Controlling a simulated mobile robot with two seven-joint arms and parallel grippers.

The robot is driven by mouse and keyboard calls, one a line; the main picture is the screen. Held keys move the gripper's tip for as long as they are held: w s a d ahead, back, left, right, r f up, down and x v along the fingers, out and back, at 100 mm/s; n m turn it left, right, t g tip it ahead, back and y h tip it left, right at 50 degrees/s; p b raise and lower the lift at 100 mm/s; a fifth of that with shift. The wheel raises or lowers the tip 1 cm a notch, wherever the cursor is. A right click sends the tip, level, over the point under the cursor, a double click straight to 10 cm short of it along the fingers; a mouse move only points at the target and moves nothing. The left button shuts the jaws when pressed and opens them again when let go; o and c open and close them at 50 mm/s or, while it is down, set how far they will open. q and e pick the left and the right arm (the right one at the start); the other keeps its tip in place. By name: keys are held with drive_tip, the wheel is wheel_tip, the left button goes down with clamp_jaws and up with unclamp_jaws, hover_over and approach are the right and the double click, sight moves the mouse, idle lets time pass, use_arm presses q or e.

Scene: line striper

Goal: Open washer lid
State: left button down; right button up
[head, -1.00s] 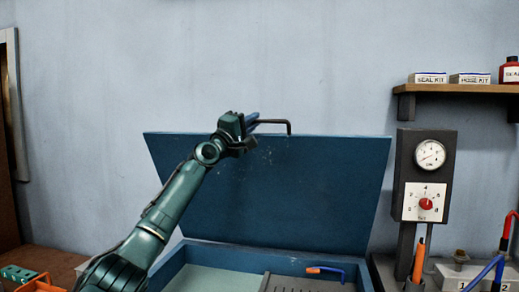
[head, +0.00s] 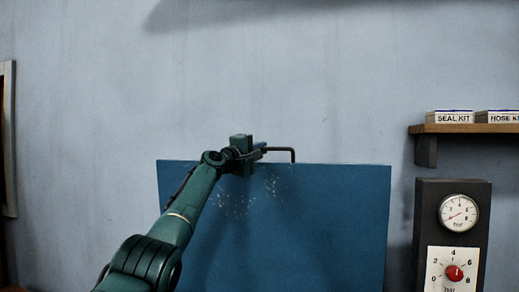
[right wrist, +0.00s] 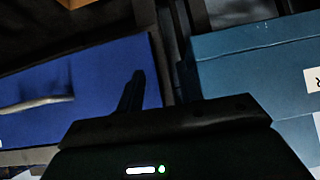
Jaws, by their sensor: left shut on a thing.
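The blue washer lid (head: 310,225) stands raised and close to upright in the head view, its top edge against the grey-blue wall. A dark bar handle (head: 282,149) sits on its top edge. My left gripper (head: 257,151) is shut on the left part of this handle, and the forearm crosses in front of the lid's left side. The washer tub is below the head view. In the right wrist view, a dark finger of my right gripper (right wrist: 132,96) shows; its opening cannot be told, and no washer lid is clearly recognisable there.
To the right stands a dark post with a round gauge (head: 459,213) and a red-knobbed dial (head: 454,271). A wooden shelf (head: 465,129) with kit boxes is above it. The right wrist view shows a blue box (right wrist: 85,85) and a teal box (right wrist: 250,75).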

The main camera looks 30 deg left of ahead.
use_arm(q)
drive_tip(key=shift+w+a+r, duration=0.1)
drive_tip(key=shift+w, duration=0.25)
drive_tip(key=c, duration=1.8)
unclamp_jaws()
